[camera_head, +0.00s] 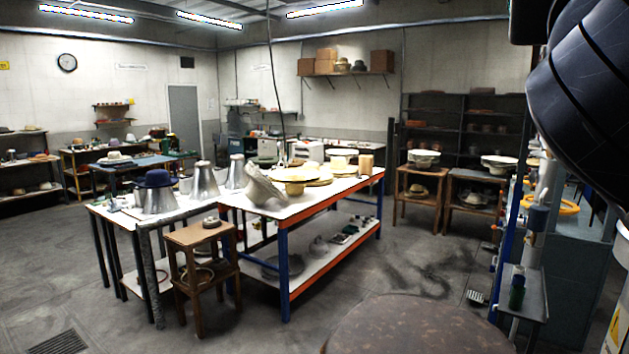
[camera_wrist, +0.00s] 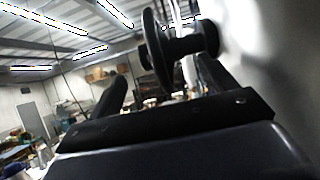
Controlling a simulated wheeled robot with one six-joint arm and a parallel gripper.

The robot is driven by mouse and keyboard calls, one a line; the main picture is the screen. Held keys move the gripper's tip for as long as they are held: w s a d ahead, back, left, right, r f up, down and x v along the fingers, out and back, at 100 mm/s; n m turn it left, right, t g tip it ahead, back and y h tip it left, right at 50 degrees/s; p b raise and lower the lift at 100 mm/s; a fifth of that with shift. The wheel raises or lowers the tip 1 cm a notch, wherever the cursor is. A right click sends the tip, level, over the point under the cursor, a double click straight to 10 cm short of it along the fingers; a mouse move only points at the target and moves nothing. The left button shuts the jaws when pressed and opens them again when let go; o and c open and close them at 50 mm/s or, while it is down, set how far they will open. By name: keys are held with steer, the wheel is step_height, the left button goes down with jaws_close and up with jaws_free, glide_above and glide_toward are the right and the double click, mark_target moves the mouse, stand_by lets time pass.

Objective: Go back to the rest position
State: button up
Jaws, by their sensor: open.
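My gripper (camera_wrist: 162,70) shows in the wrist view as two dark fingers rising from a black bar, spread apart. I see nothing clamped between them. A dark spool-like part with round discs (camera_wrist: 188,46) shows just behind or between the fingers; I cannot tell how far off it is. In the head view, a black rounded part of my arm fills the upper right corner, and the fingers do not show there. The wrist view tilts up toward the ceiling lights, with the room at its left.
A white-topped table with an orange edge (camera_head: 333,195) carries hats and metal cones. A wooden stool (camera_head: 200,238) stands before it. A brown round surface (camera_head: 420,328) is close in front. A blue-post rack (camera_head: 508,245) stands at right. Floor is open at left and centre right.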

steer(key=shift+b+v, duration=0.95)
steer(key=shift+v, duration=1.25)
steer(key=shift+p+x, duration=2.9)
steer(key=shift+x, duration=2.7)
steer(key=shift+s+d+f+h, duration=0.1)
steer(key=shift+s+h, duration=0.15)
steer(key=shift+h, duration=0.15)
steer(key=shift+w+t+h, duration=0.1)
steer(key=shift+t+h, duration=0.2)
steer(key=shift+t, duration=0.4)
steer(key=shift+f, duration=0.15)
